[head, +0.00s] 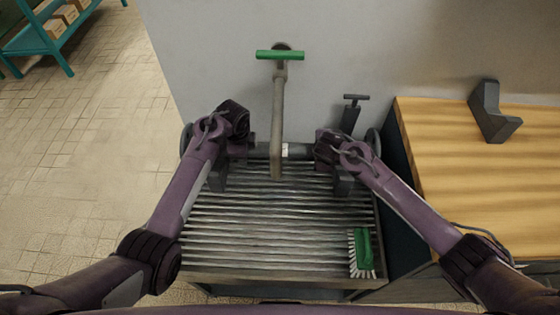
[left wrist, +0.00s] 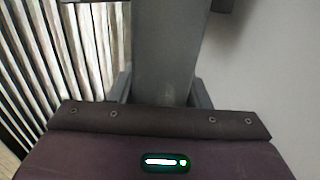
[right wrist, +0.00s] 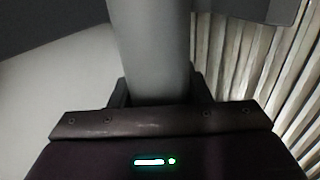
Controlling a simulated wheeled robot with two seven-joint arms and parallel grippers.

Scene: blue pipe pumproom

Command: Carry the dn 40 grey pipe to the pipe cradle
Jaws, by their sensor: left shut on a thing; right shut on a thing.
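The grey pipe (head: 301,151) lies level across the far part of the slatted rack, with a small white label near its middle and dark round ends. My left gripper (head: 233,158) is shut on its left part and my right gripper (head: 332,160) on its right part. The pipe fills the jaws in the left wrist view (left wrist: 168,50) and the right wrist view (right wrist: 150,50). Whether it touches the rack is not clear. A dark grey angled block (head: 491,112), which looks like the pipe cradle, stands on the wooden bench at the right.
A tap pipe (head: 278,105) with a green handle (head: 280,55) hangs down from the wall over the pipe's middle. A green brush (head: 363,252) lies on the slatted rack (head: 270,230). A dark T-handled fitting (head: 351,114) is behind my right gripper. The wooden bench (head: 480,180) is mostly clear.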

